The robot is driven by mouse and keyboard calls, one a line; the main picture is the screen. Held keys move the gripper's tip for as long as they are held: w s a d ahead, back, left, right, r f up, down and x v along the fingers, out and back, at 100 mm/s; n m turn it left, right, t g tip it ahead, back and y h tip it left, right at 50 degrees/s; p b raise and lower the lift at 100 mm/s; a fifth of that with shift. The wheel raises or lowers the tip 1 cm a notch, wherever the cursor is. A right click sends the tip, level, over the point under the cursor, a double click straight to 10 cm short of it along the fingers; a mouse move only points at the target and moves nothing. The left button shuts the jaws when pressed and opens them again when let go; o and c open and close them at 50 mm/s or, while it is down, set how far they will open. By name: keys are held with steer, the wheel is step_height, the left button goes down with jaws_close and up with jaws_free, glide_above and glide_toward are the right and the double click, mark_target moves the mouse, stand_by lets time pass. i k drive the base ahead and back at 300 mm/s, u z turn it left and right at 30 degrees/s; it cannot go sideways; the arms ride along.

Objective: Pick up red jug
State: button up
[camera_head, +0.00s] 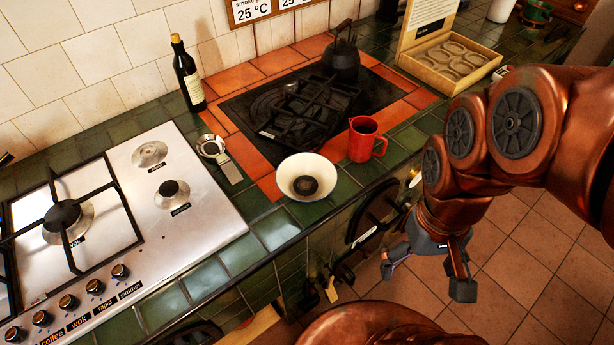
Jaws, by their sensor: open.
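The red jug (363,140) stands upright on the tiled counter, near the front right of the black hob plate. Its handle points to the right. My gripper (424,277) hangs at the right, in front of the counter and over the floor. Its fingers are spread and empty, pointing down, well apart from the jug.
A white bowl (294,171) sits left of the jug near the counter edge. A black kettle (341,60), dark bottle (187,75), metal strainer-like utensil (213,148) and open wooden box (448,62) stand around the black hob (262,115). A steel gas stove (179,230) fills the left.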

mark_target(363, 129)
steer(key=u, duration=0.5)
steer(key=k, duration=1.25)
steer(key=u, duration=1)
steer(key=i, duration=1.25)
steer(key=z, duration=0.85)
